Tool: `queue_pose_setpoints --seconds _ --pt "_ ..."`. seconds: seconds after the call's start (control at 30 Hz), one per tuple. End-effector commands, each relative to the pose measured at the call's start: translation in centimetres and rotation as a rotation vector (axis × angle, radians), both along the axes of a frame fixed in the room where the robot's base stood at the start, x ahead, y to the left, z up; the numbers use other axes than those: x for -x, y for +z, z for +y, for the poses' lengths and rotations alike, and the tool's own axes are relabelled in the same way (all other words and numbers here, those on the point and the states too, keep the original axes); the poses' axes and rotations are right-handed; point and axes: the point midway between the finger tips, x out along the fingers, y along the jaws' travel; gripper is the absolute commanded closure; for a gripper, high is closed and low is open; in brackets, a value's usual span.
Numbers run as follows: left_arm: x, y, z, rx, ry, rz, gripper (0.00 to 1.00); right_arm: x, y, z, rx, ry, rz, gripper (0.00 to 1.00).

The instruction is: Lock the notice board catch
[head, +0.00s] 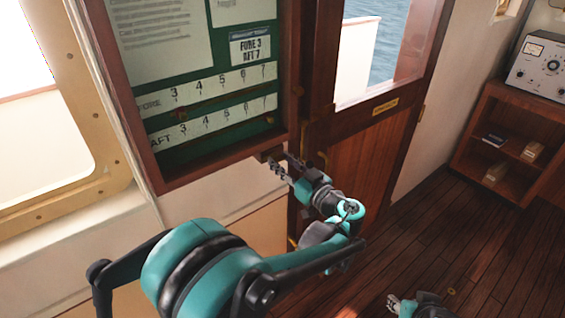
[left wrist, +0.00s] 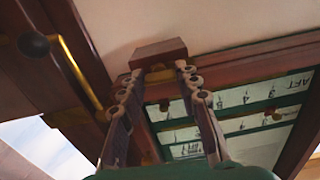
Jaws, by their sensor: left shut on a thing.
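The notice board (head: 292,60) is a dark wooden frame with a green backing, on the wall at the upper left of the head view. Its catch (head: 268,153) is a small wooden block at the frame's lower right corner. In the left wrist view the catch (left wrist: 158,52) lies at my fingertips, partly hidden by them. My left gripper (head: 279,165) is shut on the catch, from below. It also shows in the left wrist view (left wrist: 159,72), one finger on each side of the block. My right gripper (head: 393,303) shows only partly at the bottom edge, far from the board; its fingers are too small to judge.
A wooden door (head: 365,150) with a window stands just right of the board. A brass handle (left wrist: 80,72) with a dark knob is close to the left gripper. A shelf (head: 505,140) with a metered radio unit (head: 540,65) stands at the right. The plank floor between is clear.

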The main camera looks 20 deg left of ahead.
Motion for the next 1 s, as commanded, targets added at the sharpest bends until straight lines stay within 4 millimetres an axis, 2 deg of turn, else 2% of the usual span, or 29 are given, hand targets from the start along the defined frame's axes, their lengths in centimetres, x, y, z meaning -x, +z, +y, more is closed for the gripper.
queue_pose_setpoints --seconds 0.27,1.0 --pt "0.00 0.00 0.00 -0.104 0.000 0.133 0.96 -0.01 -0.01 0.00 0.000 0.000 0.000 0.65" --pt "-0.01 -0.01 -0.01 -0.533 0.000 0.683 0.96 0.00 -0.03 0.00 0.000 0.000 0.000 0.65"
